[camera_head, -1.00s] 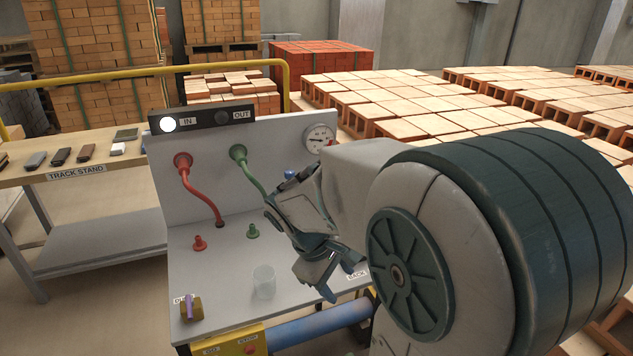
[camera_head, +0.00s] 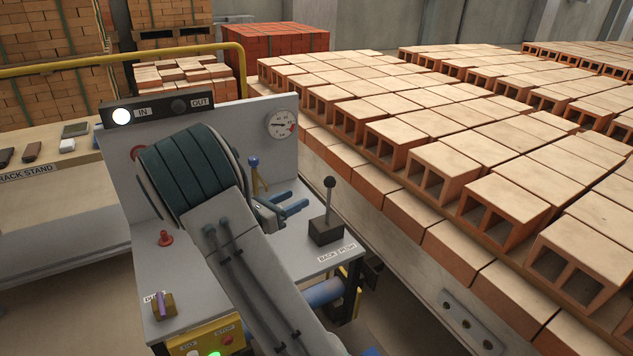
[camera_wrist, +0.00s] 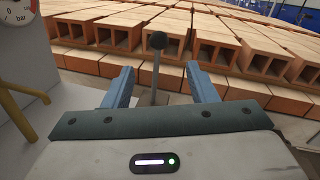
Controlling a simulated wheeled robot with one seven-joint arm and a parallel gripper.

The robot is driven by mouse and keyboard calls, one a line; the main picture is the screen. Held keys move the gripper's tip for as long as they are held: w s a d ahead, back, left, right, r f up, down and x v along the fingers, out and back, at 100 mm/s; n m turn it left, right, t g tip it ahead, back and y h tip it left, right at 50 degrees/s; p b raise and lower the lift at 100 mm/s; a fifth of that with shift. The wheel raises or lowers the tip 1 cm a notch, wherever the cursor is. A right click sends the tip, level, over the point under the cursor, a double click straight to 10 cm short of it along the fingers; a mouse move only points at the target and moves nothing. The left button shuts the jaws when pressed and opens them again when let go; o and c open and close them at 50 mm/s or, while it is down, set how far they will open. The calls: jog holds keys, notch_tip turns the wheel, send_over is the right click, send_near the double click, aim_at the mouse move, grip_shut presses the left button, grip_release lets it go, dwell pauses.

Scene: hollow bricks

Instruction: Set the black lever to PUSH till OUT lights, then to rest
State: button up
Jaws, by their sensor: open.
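The black lever (camera_head: 328,205) stands on a dark base block (camera_head: 325,231) at the right end of the grey bench, close to upright, above the labels BACK and PUSH (camera_head: 347,247). My gripper (camera_head: 296,204) is open and empty, to the left of the lever, with its fingers pointing toward it. In the wrist view the lever's round knob (camera_wrist: 157,41) and thin stem show beyond and between my open fingers (camera_wrist: 162,88), apart from them. On the lamp box, the IN lamp (camera_head: 122,116) is lit white and the OUT lamp (camera_head: 179,106) is dark.
A pressure gauge (camera_head: 282,125) is on the back panel. A blue-topped yellow valve (camera_head: 255,175) stands behind my gripper. A red fitting (camera_head: 165,238) and a brass valve with purple handle (camera_head: 163,305) sit on the bench's left. Rows of hollow bricks (camera_head: 450,160) lie right of the bench.

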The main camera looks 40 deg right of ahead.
aim_at(325, 184)
jog(key=d, duration=0.4)
jog(key=w+d+p, duration=0.1)
jog(key=d, duration=0.8)
jog(key=shift+w+d+p, duration=0.2)
jog(key=shift+w+p, duration=0.15)
jog(key=shift+w, duration=0.05)
grip_shut()
